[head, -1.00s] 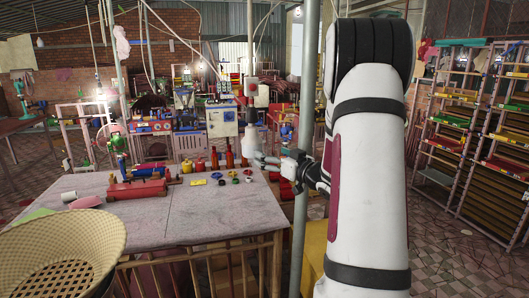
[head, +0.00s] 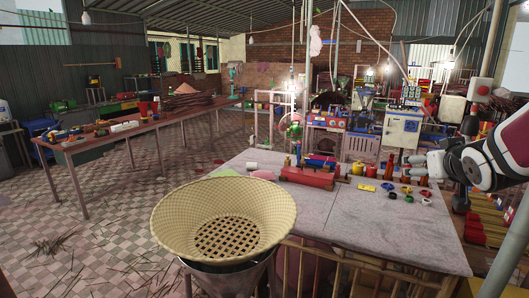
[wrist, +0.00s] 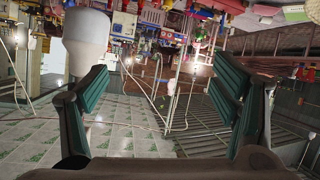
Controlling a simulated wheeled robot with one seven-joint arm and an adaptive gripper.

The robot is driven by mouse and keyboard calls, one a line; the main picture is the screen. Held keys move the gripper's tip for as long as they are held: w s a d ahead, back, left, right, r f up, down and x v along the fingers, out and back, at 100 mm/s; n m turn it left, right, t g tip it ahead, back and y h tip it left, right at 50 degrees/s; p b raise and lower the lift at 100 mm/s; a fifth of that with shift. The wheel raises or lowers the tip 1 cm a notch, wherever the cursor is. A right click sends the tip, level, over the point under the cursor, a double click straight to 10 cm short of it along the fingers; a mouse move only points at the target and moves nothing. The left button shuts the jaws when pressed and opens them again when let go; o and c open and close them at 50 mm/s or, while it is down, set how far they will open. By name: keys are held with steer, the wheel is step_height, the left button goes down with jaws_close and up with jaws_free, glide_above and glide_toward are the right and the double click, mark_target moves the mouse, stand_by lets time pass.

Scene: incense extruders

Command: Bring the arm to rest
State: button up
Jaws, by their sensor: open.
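My gripper (head: 412,158) is at the right of the head view, above the right part of the grey worktable (head: 285,225). Its fingers point left and hold nothing. In the wrist view my gripper (wrist: 160,85) shows two green-padded fingers spread wide, with empty space between them.
A woven basket (head: 172,222) stands at the table's near left. A red extruder (head: 310,177), bottles and small coloured rings (head: 408,189) are on the table. A control box with a red button (head: 481,90) hangs near my arm. A pale rounded object (wrist: 86,38) is beside one finger.

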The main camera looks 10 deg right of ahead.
steer(key=s+a+f+n+g+y+b, duration=0.1)
steer(key=s+a+f+g+y, duration=0.1)
steer(key=s+a, duration=0.7)
steer(key=s+a+f+n+g+y+b, duration=0.1)
steer(key=s+a+f+g+y+b, duration=0.1)
steer(key=s+a+f, duration=0.4)
steer(key=s+a+g+y, duration=0.1)
steer(key=s+a, duration=0.3)
steer(key=a, duration=0.5)
steer(key=shift+s+a+g, duration=0.15)
steer(key=shift+a+g, duration=0.2)
steer(key=shift+g, duration=0.45)
steer(key=shift+d, duration=0.15)
